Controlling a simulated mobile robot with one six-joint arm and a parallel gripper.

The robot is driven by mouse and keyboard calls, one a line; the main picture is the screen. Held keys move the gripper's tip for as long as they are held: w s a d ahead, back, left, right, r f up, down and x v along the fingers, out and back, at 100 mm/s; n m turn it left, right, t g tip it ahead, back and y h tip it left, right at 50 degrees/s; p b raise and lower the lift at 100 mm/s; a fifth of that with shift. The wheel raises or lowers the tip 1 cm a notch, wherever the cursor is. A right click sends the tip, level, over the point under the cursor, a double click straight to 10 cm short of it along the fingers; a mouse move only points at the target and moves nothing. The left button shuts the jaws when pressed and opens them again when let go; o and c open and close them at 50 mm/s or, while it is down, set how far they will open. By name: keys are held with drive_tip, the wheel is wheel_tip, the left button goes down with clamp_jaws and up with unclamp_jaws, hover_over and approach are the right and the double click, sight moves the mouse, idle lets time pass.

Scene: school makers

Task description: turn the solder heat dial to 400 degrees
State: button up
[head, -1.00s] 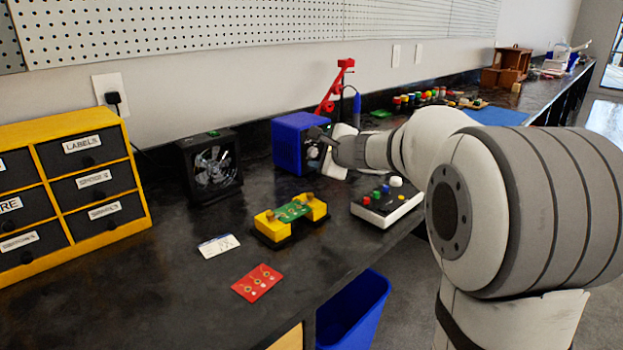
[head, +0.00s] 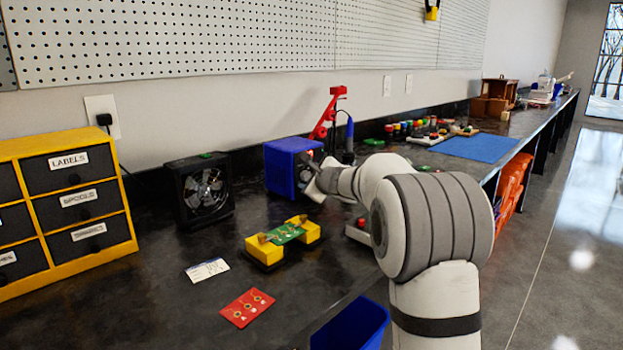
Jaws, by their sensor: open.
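The blue solder station (head: 284,165) stands on the black bench against the wall, with a red stand (head: 328,118) and a blue soldering iron (head: 349,135) behind it. Its front face, on the right side, is mostly hidden by my gripper, so the heat dial and its setting cannot be read. My gripper (head: 308,182) is right in front of that face, open, its fingertips small and partly hidden. I cannot tell whether it touches the dial.
A yellow holder with a green board (head: 286,234), a white card (head: 207,270) and a red board (head: 247,307) lie in front. A black fan (head: 202,188) and yellow drawers (head: 66,205) stand left. A button box (head: 358,232) is partly hidden behind my arm.

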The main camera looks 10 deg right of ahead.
drive_tip(key=c, duration=1)
drive_tip(key=shift+o, duration=0.2)
drive_tip(key=b, duration=0.3)
drive_tip(key=shift+f, duration=0.3)
drive_tip(key=shift+r+n+t+b, duration=0.15)
drive_tip(key=shift+n+t+b, duration=0.25)
drive_tip(key=shift+b, duration=0.75)
drive_tip(key=shift+r, duration=0.15)
drive_tip(key=o, duration=1)
drive_tip(key=shift+c, duration=0.2)
